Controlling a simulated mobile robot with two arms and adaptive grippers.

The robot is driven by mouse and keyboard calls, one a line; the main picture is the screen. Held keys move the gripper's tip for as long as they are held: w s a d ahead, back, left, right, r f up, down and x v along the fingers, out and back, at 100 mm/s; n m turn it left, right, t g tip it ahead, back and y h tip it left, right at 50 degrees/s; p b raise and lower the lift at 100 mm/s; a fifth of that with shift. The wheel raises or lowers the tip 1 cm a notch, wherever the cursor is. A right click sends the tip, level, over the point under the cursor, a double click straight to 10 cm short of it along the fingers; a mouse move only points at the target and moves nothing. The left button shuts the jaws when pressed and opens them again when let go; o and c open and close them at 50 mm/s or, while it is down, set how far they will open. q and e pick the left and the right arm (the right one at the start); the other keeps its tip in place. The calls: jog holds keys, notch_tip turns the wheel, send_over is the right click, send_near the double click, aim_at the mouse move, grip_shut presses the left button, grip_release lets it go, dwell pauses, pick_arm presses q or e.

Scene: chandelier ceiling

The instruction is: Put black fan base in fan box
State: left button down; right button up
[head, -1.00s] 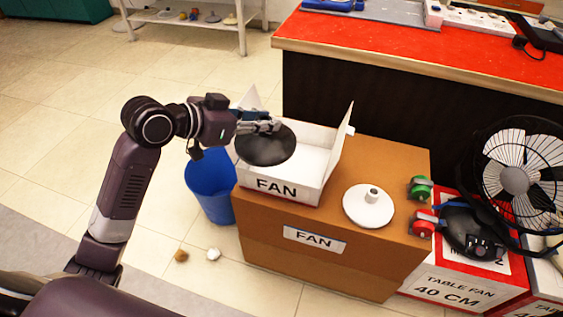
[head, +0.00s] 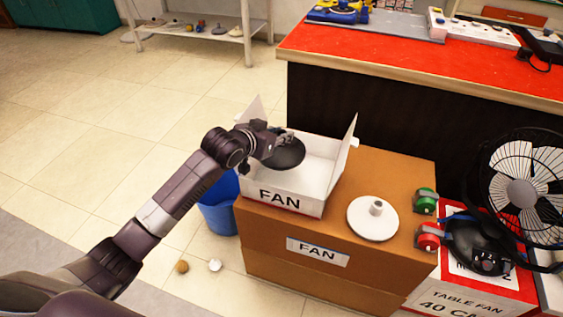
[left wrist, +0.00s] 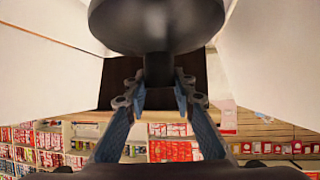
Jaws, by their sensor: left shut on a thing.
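The black fan base (head: 287,154) is a round dark disc in the head view, over the left part of the open white fan box (head: 291,199). The box is marked FAN and its side flaps stand up. My left gripper (head: 281,138) is shut on the base. In the left wrist view my left gripper (left wrist: 160,97) has its fingers on the stem of the black fan base (left wrist: 157,22), with white box walls on both sides. The head view does not show clearly whether the base touches the box floor. My right gripper is not in view.
The box stands on a brown carton (head: 318,252). A white fan base (head: 373,218) lies to its right, beside green and red tape rolls. A blue bin (head: 219,207) stands at the left. A black fan (head: 520,190) and a red-topped counter (head: 420,64) are at the right.

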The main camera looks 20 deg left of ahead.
aim_at(278, 147)
pick_arm(q)
notch_tip(278, 147, down, 5)
jog(key=shift+r+b, duration=0.1)
jog(key=shift+b, duration=0.4)
jog(key=shift+f+b, duration=0.55)
jog(key=shift+f, duration=1.8)
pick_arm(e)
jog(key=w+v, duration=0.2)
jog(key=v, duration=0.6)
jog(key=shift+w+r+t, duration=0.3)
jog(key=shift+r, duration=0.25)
pick_arm(q)
jog(key=c, duration=1.6)
grip_release()
jog(key=shift+f, duration=0.1)
jog(key=shift+s, duration=0.1)
